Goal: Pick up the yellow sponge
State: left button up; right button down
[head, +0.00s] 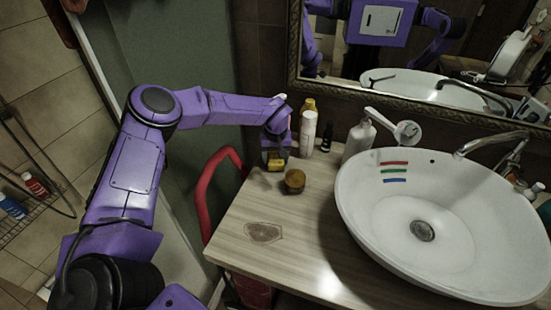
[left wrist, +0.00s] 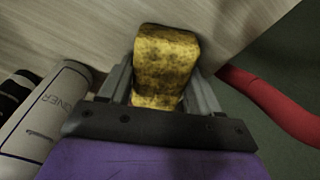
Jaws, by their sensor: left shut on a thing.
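The yellow sponge (left wrist: 165,62) is a speckled yellow block between the two fingers of my left gripper (left wrist: 160,85) in the left wrist view. The gripper is shut on it. In the head view my left gripper (head: 274,157) is at the back left of the wooden counter, and a small part of the sponge (head: 276,164) shows below it. Whether the sponge touches the counter I cannot tell. My right gripper does not show, apart from purple arm parts in the mirror.
The white basin (head: 350,215) fills the right. A red curved tube (head: 210,185) borders the counter's left. The front counter is clear.

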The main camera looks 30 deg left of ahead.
pick_arm(q)
jog(key=shift+r, duration=0.5)
jog(key=s+d+r+b, duration=0.4)
jog(key=s+d+r, duration=0.3)
jog(key=s+r, duration=0.5)
jog(key=shift+d, duration=0.15)
